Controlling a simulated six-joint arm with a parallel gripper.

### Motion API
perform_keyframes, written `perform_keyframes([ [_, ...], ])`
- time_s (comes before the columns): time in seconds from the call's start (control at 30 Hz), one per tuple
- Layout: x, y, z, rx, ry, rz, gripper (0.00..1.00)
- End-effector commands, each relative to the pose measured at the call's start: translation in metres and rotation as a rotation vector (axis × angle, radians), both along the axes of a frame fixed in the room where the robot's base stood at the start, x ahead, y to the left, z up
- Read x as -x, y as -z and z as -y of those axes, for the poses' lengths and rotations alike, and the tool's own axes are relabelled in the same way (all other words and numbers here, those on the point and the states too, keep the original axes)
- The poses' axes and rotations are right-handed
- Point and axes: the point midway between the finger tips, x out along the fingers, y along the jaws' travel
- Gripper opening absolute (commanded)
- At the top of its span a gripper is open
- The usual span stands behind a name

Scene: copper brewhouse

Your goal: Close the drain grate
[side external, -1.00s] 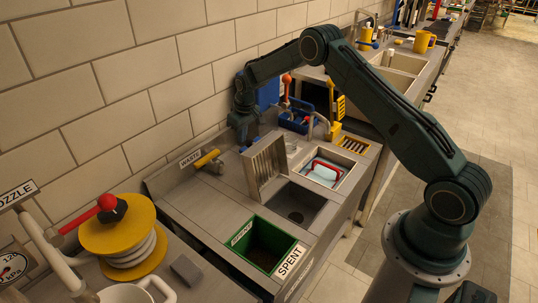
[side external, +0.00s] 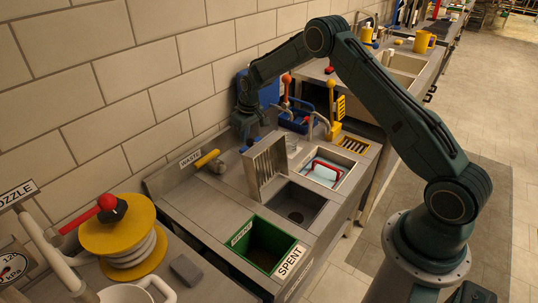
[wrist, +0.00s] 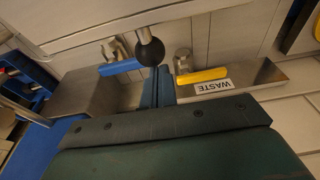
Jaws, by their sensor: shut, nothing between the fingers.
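The drain grate (side external: 267,165) is a grey slatted metal panel. It stands raised, near upright, at the wall side of the square drain basin (side external: 297,204), which is uncovered. My gripper (side external: 248,138) is shut and empty. In the side view it is behind the grate, towards the wall, and looks apart from it.
A yellow-handled valve (side external: 207,160) sits by the WASTE sign (side external: 191,158). A green SPENT bin (side external: 262,243) is in front of the basin.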

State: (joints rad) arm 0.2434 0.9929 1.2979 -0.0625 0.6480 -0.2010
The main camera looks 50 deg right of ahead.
Motion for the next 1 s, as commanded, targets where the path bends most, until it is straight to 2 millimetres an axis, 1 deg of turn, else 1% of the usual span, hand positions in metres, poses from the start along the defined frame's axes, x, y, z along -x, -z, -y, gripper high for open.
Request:
perform_keyframes([
  [0.33, 0.021, -0.012, 0.001, 0.0, 0.002, 0.094, 0.0],
  [0.67, 0.044, -0.023, 0.0, 0.0, 0.001, 0.09, 0.0],
  [0.87, 0.066, -0.03, 0.001, 0.0, 0.002, 0.09, 0.0],
  [1.0, 0.088, -0.036, 0.0, 0.0, 0.002, 0.09, 0.0],
])
